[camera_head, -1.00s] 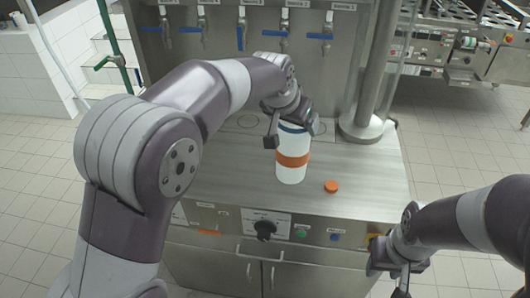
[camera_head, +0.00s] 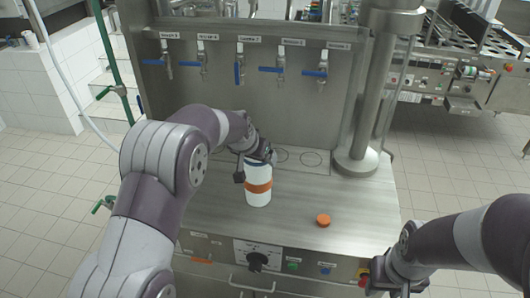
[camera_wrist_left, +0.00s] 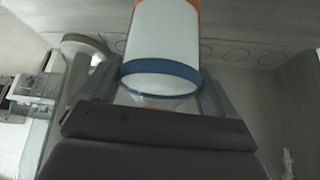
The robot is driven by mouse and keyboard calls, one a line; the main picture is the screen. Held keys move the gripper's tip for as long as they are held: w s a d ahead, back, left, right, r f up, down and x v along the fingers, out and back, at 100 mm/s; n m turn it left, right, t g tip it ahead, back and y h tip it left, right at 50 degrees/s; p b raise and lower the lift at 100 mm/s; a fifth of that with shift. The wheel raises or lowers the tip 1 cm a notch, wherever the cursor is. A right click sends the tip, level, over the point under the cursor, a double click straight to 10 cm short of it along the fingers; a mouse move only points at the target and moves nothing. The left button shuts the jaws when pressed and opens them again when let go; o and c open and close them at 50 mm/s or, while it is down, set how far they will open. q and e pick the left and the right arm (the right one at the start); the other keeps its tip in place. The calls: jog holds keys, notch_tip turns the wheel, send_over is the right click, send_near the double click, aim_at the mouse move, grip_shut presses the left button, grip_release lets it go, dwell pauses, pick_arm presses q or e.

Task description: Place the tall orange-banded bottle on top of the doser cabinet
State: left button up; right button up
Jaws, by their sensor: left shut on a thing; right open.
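The tall white bottle (camera_head: 258,198) with an orange band stands upright in the head view, at or just above the steel top of the doser cabinet (camera_head: 350,205); I cannot tell whether it touches. My left gripper (camera_head: 255,162) is shut on the bottle near its upper end. In the left wrist view the bottle (camera_wrist_left: 163,38) sits between the fingers, with its blue ring facing the palm. An orange cap (camera_head: 323,220) lies on the cabinet top to the right of the bottle. My right gripper (camera_head: 385,288) is open and empty at the cabinet's front right, partly cut off.
A row of taps with blue levers (camera_head: 240,72) hangs on the back panel. A thick steel column (camera_head: 366,100) stands at the back right of the top. Knobs and buttons (camera_head: 257,261) line the front. The top's right side is mostly clear.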

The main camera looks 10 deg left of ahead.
pick_arm(q)
notch_tip(320, 180, down, 3)
jog(key=shift+d+f+p, duration=0.1)
jog(key=shift+p, duration=0.6)
jog(key=shift+w+f, duration=0.2)
jog(key=shift+f, duration=0.1)
jog(key=shift+s, duration=0.1)
jog(key=shift+s+f+b, duration=0.1)
jog(key=shift+b, duration=0.2)
jog(key=o, duration=1.8)
jog(key=shift+s+f, duration=0.1)
